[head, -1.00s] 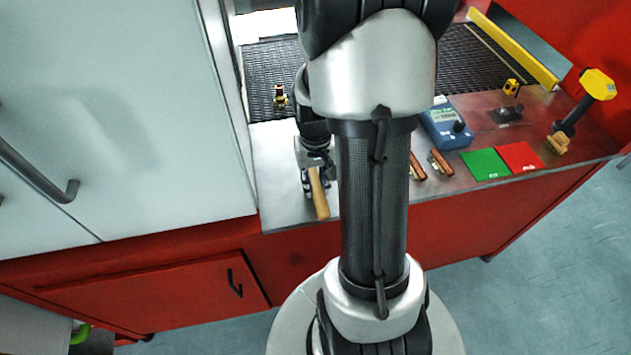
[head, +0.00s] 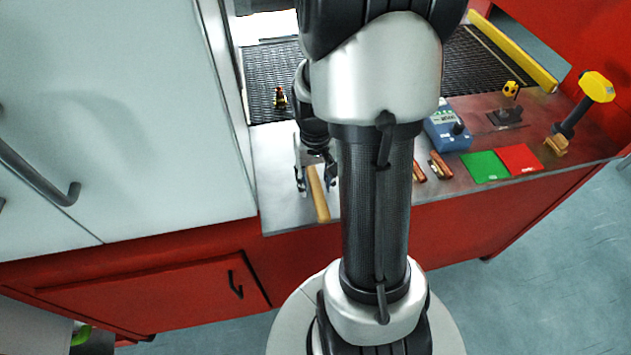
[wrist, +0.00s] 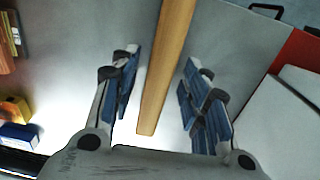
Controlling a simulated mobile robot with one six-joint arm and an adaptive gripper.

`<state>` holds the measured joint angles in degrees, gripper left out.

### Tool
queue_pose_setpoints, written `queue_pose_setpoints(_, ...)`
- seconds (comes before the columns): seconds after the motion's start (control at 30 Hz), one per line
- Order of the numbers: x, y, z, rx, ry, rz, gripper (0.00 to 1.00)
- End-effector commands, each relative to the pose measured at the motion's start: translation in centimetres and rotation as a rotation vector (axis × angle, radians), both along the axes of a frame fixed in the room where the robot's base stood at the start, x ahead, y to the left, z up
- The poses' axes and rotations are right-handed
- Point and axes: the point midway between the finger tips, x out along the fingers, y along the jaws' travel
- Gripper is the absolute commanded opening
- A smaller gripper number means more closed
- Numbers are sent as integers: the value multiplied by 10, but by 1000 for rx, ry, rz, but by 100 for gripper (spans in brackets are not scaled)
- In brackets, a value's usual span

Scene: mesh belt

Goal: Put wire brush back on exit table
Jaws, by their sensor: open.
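The wire brush shows as a plain wooden handle (head: 319,197) on the steel exit table (head: 278,205), left of my arm and pointing toward the table's front edge. Its bristle end is not visible in either view. My gripper (head: 315,178) is open at the handle, one finger on each side. In the wrist view, the handle (wrist: 168,65) runs between the spread fingers of my gripper (wrist: 163,62), with clear gaps on both sides.
The dark mesh belt (head: 268,68) lies behind, carrying a small brass-coloured part (head: 280,98). Right of my arm are a blue meter (head: 447,130), copper-coloured pieces (head: 440,166), a green card (head: 485,165), a red card (head: 520,159) and a yellow-topped post (head: 596,88). A white cabinet stands left.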

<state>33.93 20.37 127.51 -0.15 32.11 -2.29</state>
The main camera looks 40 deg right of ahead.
Motion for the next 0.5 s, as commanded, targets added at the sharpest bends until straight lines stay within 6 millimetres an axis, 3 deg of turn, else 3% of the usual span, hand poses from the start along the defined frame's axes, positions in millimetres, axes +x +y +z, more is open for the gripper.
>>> queue_pose_setpoints(0.2,1,-1,54,-3,-5,0,42)
queue_pose_setpoints(0.5,1,0,99,-2,-3,0,42)
